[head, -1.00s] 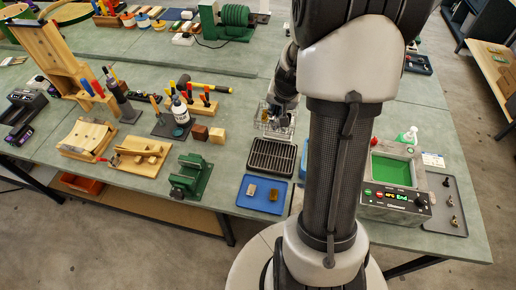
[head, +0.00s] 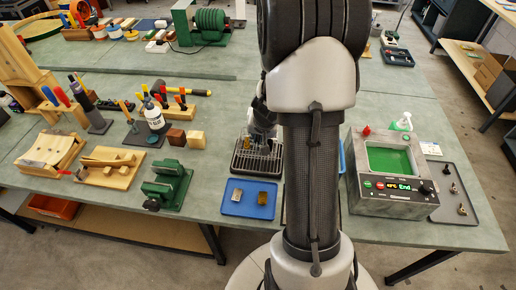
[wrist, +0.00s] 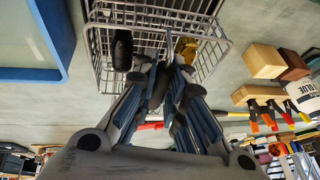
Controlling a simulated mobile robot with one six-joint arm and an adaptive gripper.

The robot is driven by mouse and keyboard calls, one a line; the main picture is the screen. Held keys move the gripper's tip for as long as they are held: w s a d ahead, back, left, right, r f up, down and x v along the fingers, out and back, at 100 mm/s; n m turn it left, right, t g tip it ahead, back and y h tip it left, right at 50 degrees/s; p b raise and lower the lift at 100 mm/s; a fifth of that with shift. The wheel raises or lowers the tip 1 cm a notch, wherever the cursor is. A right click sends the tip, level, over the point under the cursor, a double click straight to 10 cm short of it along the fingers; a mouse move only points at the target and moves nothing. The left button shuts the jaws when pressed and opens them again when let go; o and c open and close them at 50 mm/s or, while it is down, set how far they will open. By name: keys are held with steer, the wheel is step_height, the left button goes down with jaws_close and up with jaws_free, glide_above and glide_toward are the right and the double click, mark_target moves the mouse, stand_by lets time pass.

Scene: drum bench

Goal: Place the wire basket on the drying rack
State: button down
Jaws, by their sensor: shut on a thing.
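The wire basket (wrist: 152,18) hangs from my gripper (wrist: 166,66), whose fingers are closed at its near wall in the wrist view. A dark piece (wrist: 122,50) and a brass-coloured piece (wrist: 186,48) show inside it. In the head view my gripper (head: 262,130) is over the far part of the black slotted drying rack (head: 250,165). The basket is mostly hidden there behind the gripper and rack area, so I cannot tell whether it touches the rack.
A blue tray (head: 233,206) with two small blocks lies in front of the rack. A green vise (head: 163,184) and wooden cubes (head: 196,139) stand left. A tank unit with a green basin (head: 392,160) stands right, beyond my arm.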

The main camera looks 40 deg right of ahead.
step_height(320, 180, down, 4)
steer(key=b, duration=0.3)
steer(key=shift+f, duration=0.1)
steer(key=c, duration=2.1)
jaws_free()
steer(key=shift+f+b, duration=0.1)
steer(key=shift+b, duration=0.2)
steer(key=o, duration=0.5)
steer(key=shift+c, duration=0.2)
